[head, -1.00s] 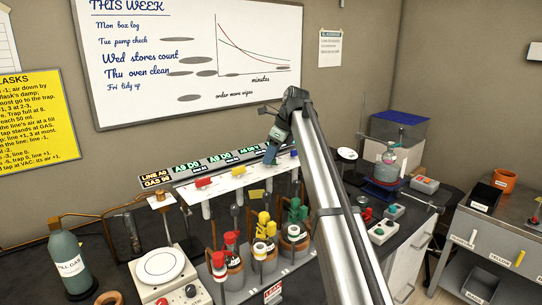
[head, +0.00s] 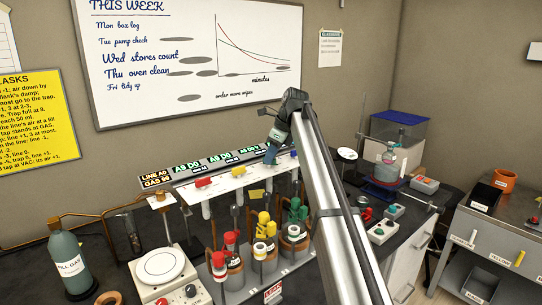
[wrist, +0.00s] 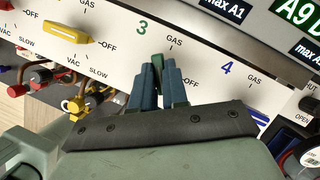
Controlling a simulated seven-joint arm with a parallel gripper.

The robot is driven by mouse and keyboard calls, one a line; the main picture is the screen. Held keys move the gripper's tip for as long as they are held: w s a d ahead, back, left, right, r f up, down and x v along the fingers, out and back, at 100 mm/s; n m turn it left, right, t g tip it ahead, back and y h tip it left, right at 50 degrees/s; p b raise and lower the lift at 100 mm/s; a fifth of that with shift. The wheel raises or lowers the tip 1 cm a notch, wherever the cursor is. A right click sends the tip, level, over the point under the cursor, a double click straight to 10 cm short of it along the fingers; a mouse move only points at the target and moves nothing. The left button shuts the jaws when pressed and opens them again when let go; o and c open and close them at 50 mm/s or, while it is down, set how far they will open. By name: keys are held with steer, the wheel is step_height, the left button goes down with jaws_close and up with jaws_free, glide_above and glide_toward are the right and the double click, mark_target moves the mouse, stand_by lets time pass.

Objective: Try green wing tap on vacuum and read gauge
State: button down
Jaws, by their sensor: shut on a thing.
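My gripper (wrist: 158,86) is shut on the green wing tap (wrist: 157,62) at number 3 on the white tap panel (wrist: 205,62). Only a slim green end shows between the blue-grey fingers, just left of the GAS mark. The fingers and palm hide the rest of the tap and its lower labels, so I cannot tell its exact setting. In the head view my gripper (head: 270,154) covers the tap. The dark line gauge (head: 157,178) stands at the panel's left end, with LINE and GAS rows; its LINE figure is too small to read surely.
Beside the green tap are the yellow tap (wrist: 68,34) and the blue tap (wrist: 260,117). Green readouts (head: 218,159) line the back of the panel. Flasks with coloured clips (head: 264,228) stand below. A gas bottle (head: 68,260) is at left.

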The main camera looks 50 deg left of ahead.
steer(key=shift+n, duration=0.3)
steer(key=n, duration=0.2)
steer(key=n+g+h, duration=0.1)
steer(key=n, duration=0.1)
steer(key=shift+w+a, duration=0.15)
steer(key=shift+w, duration=0.05)
steer(key=shift+n+g+h, duration=0.5)
steer(key=shift+n+h, duration=0.2)
steer(key=shift+n, duration=1.1)
steer(key=c, duration=1.1)
jaws_free()
steer(key=shift+c, duration=0.2)
